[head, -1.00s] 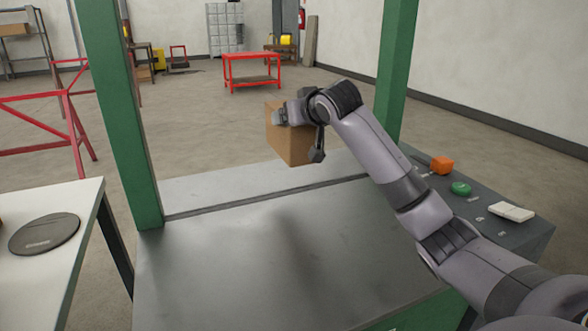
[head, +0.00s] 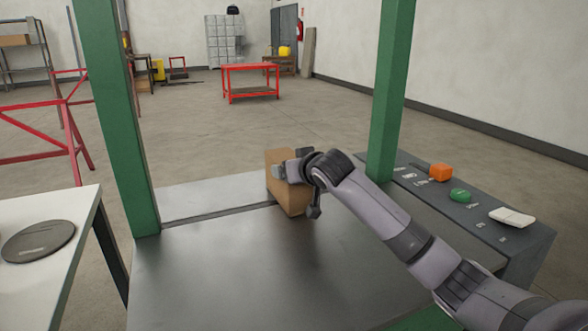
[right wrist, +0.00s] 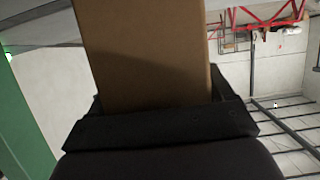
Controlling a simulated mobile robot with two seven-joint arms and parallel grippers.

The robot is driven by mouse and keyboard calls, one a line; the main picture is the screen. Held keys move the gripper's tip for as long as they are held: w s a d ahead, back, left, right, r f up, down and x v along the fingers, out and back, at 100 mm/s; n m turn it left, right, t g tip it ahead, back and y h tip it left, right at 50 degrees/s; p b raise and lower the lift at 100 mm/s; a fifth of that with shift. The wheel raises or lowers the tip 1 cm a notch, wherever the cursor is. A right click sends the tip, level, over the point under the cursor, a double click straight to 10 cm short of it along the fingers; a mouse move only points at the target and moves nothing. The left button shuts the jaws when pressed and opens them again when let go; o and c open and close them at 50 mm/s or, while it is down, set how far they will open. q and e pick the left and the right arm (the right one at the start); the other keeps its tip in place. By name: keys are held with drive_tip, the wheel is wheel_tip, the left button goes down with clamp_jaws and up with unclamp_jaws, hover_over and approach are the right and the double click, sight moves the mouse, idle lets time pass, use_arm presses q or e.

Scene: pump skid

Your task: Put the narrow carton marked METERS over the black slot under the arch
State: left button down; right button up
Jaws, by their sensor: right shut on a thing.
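The narrow brown carton (head: 290,195) is upright between the green posts of the arch, low over the grey deck. It hides part of the dark slot line (head: 225,210) across the deck. I cannot tell whether its base touches the deck. No METERS marking shows on the sides in view. My right gripper (head: 284,171) is shut on the carton near its top. In the right wrist view the carton (right wrist: 145,55) stands out between the fingers. My left gripper is not in view.
The green left post (head: 118,120) and green right post (head: 392,95) flank the deck (head: 220,270). A side panel at right bears an orange block (head: 441,172), a green piece (head: 460,195) and a white piece (head: 512,217). A white table (head: 40,270) with a dark disc stands at left.

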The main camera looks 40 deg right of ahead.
drive_tip(key=shift+f, duration=0.1)
drive_tip(key=o, duration=1.3)
drive_tip(key=shift+c, duration=0.2)
drive_tip(key=shift+s, duration=0.1)
drive_tip(key=v, duration=1.2)
